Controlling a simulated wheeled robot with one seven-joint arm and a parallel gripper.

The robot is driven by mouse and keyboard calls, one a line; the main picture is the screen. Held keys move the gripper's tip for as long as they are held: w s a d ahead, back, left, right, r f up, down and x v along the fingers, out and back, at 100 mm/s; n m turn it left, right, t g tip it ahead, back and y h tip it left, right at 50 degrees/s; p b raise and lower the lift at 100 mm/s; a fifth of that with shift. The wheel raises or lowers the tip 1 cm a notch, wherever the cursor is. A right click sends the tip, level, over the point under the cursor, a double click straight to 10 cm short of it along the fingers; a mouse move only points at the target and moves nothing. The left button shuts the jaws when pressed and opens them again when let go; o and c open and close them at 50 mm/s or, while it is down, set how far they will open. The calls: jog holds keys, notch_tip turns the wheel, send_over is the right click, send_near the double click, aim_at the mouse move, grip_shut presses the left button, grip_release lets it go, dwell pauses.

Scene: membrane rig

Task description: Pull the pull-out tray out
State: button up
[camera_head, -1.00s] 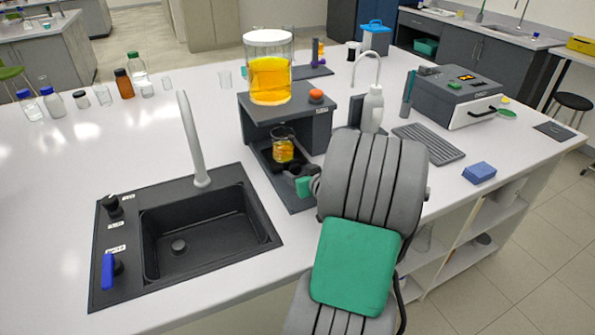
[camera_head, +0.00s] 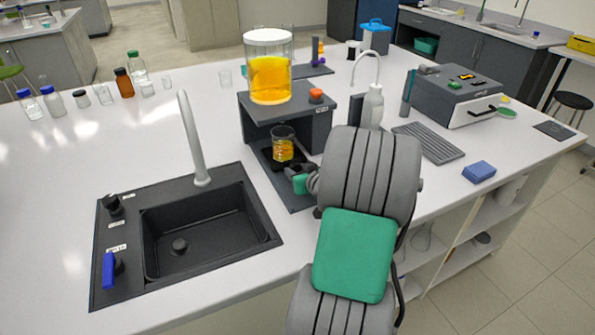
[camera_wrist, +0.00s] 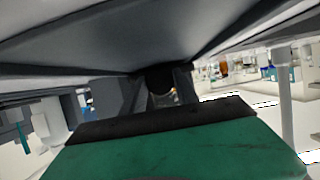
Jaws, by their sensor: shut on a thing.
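The pull-out tray (camera_head: 284,165) is a black plate low in the dark rig (camera_head: 300,122). A glass beaker (camera_head: 282,149) with yellow-orange liquid stands upright on it, under the rig's top. My gripper (camera_head: 296,172) is at the tray's front side and is shut on it. My wrist and arm hide part of the tray's front, so the grip itself is hard to see. In the wrist view my gripper (camera_wrist: 165,85) closes around a small dark part that I take to be the tray's front.
A clear cylinder (camera_head: 269,68) of orange liquid and an orange knob (camera_head: 316,95) sit on top of the rig. A sink (camera_head: 190,232) with a tall tap (camera_head: 193,140) lies to the left. A wash bottle (camera_head: 372,107) stands close to the right. Bench front is clear.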

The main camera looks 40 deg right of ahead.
grip_shut()
dwell(0.8)
